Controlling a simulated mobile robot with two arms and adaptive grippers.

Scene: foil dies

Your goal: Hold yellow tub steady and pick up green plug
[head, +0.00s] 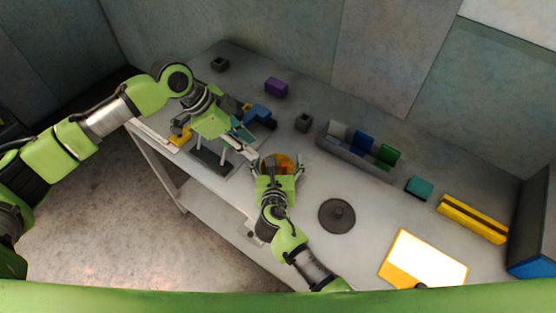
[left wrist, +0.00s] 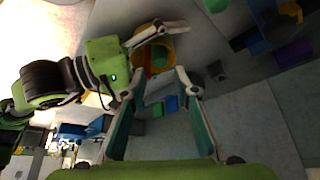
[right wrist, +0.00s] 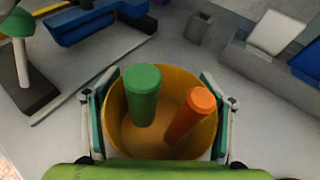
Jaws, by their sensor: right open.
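The yellow tub (right wrist: 135,132) stands upright on the table and holds a green plug (right wrist: 142,95) and an orange plug (right wrist: 190,115), both leaning and rising above its rim. My right gripper (head: 277,166) is open, with one finger on each side of the tub; I cannot tell whether they touch it. The tub also shows in the left wrist view (left wrist: 167,43), with the orange plug (left wrist: 159,56) inside. My left gripper (head: 246,142) is open and empty, above the table just left of the tub. Its two fingers show spread in the left wrist view (left wrist: 158,92).
A grey rack (head: 352,158) with white, blue and green blocks stands behind the tub to the right. A small dark cup (head: 304,122), a purple block (head: 276,87) and a blue tool (head: 259,115) lie behind. A dark disc (head: 337,215) lies to the right, with bare table around it.

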